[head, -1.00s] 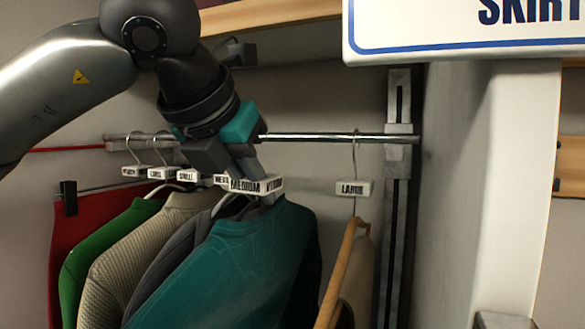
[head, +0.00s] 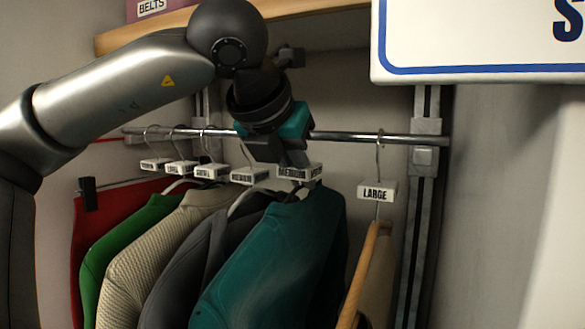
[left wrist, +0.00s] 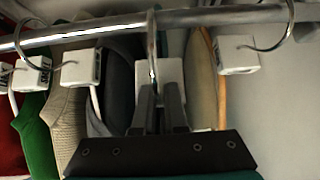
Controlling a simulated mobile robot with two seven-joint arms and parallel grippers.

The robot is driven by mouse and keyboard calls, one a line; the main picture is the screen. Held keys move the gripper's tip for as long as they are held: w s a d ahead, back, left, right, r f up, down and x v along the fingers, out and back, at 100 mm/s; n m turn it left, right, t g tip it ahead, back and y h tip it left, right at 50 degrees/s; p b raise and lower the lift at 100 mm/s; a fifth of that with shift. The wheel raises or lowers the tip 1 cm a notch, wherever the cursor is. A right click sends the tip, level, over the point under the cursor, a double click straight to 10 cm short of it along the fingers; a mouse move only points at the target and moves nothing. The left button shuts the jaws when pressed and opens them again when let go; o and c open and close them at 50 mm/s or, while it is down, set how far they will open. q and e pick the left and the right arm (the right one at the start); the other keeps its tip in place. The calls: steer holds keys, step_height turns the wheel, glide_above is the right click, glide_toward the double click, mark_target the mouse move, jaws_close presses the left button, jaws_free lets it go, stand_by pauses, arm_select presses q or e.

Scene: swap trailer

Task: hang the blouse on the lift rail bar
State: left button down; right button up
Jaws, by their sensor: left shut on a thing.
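The blouse (head: 265,255) is the teal garment on a hanger with a white MEDIUM tag (head: 300,172). My left gripper (head: 283,158) is shut on the hanger just at that tag, with the blouse hanging below it. The lift rail bar (head: 350,137) is a horizontal metal rod passing behind the gripper. In the left wrist view, the fingers (left wrist: 161,105) close at the white tag. The held hanger's hook (left wrist: 152,45) crosses the bar (left wrist: 90,30) there; whether its weight rests on the bar I cannot tell. My right gripper is not in view.
Red, green, beige and dark grey garments (head: 190,265) hang close on the left. A LARGE-tagged hanger (head: 376,193) with a tan item hangs on the right. A metal upright (head: 424,160) ends the bar there. A white sign (head: 480,40) and a wooden shelf edge (head: 330,12) are above.

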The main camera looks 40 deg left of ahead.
arm_select(q)
steer(key=shift+w+a+p, duration=0.25)
steer(key=shift+w+p, duration=0.1)
steer(key=shift+w, duration=0.35)
steer(key=shift+w+a+p, duration=0.2)
steer(key=shift+w+p, duration=0.15)
steer(key=shift+w, duration=0.35)
steer(key=shift+w+a+f+b, duration=0.1)
steer(key=shift+w+f+b, duration=0.15)
steer(key=shift+f+b, duration=0.4)
steer(key=shift+w+a+f+b, duration=0.1)
steer(key=shift+w+f+b, duration=0.15)
steer(key=shift+f+b, duration=0.35)
steer(key=shift+r, duration=0.15)
steer(key=c, duration=0.9)
jaws_free()
steer(key=b+v, duration=0.2)
steer(key=v, duration=1.3)
steer(key=shift+s+r, duration=0.1)
